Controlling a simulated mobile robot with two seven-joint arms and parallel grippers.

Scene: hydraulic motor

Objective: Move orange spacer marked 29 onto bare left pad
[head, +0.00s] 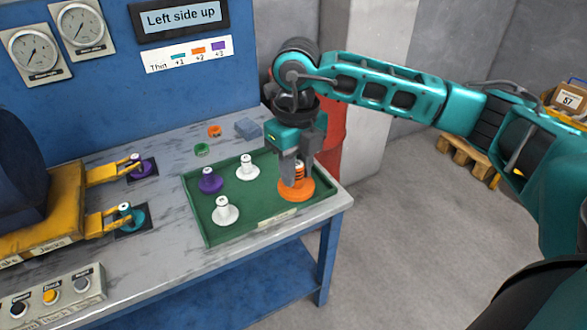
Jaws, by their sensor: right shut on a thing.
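The orange spacer (296,191) stands upright at the right end of the green tray (262,229). It has a wide round base and a narrower stem; no number on it is legible. My right gripper (293,176) points down from above and is shut on its stem. The spacer still appears to rest on the tray. At the left, two dark pads lie on the bench: the far pad (130,177) is under a purple piece (148,168), the near pad (122,234) under a teal piece (135,218). I see no bare pad. My left gripper is out of view.
A purple spacer (210,181) and two white ones (246,168) (225,211) stand in the tray. Small green (202,149) and orange (214,131) rings and a blue-grey block (248,129) lie behind it. Yellow jack arms (104,173) reach over the pads. A button box (52,297) stands front left.

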